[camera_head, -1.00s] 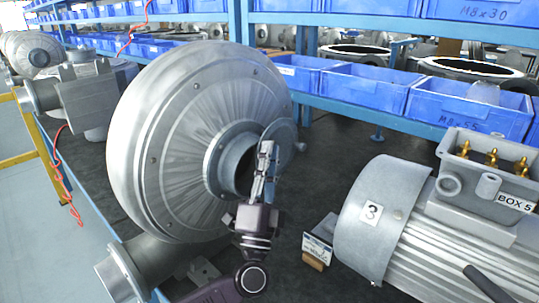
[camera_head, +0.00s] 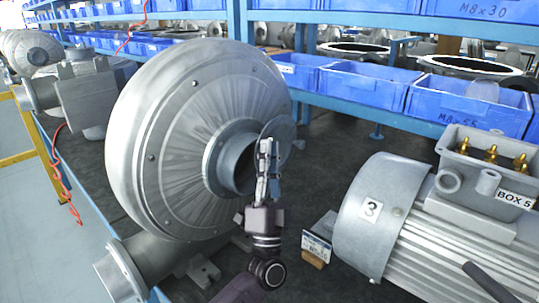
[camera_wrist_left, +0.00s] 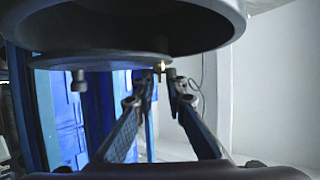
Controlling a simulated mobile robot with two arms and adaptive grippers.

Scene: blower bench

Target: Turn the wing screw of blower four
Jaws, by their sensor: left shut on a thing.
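The grey blower (camera_head: 190,140) stands on the dark bench, left of centre in the head view. Its round inlet pipe (camera_head: 228,160) faces right, with a flat round disc (camera_head: 280,130) beside the opening. My left gripper (camera_head: 268,148) is at the near edge of this disc. In the left wrist view, the fingertips of my left gripper (camera_wrist_left: 158,78) are shut on a small brass-coloured piece, seemingly the wing screw (camera_wrist_left: 159,67), at the edge of the disc (camera_wrist_left: 100,62). The screw is mostly hidden by the fingers. No number shows on this blower. My right gripper is not in view.
A grey motor (camera_head: 370,215) marked 3, with a terminal box (camera_head: 510,190) labelled BOX 5, stands at the right. A small label block (camera_head: 317,245) sits between it and my left arm. Blue bins (camera_head: 365,85) line the shelf behind. Another machine (camera_head: 90,95) stands far left.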

